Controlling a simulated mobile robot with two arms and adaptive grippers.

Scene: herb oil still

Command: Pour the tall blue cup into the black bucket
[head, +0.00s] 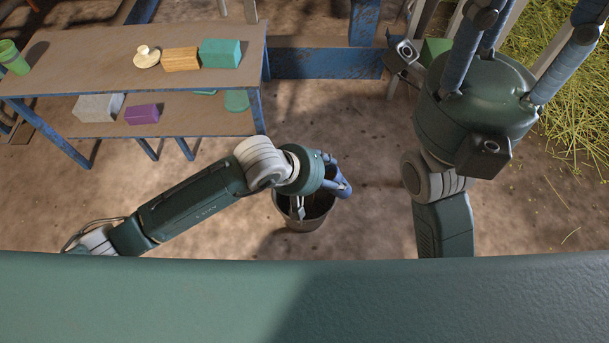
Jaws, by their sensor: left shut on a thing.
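The black bucket (304,220) stands on the dirt floor in the middle of the head view. The cup is mostly hidden by the gripper and hard to tell from the fingers. I cannot tell how far the cup is tilted or what is in it. The bucket's inside is dark and partly covered by my left wrist. My right gripper (535,12) is raised at the upper right, close to the camera, with its fingers spread apart.
A wooden table (105,45) at the upper left holds a green cup (12,57), a pale lidded thing (146,56), an orange-brown block (181,58) and a teal block (220,53). Its lower shelf holds a purple block (141,113). Floor right of the bucket is clear.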

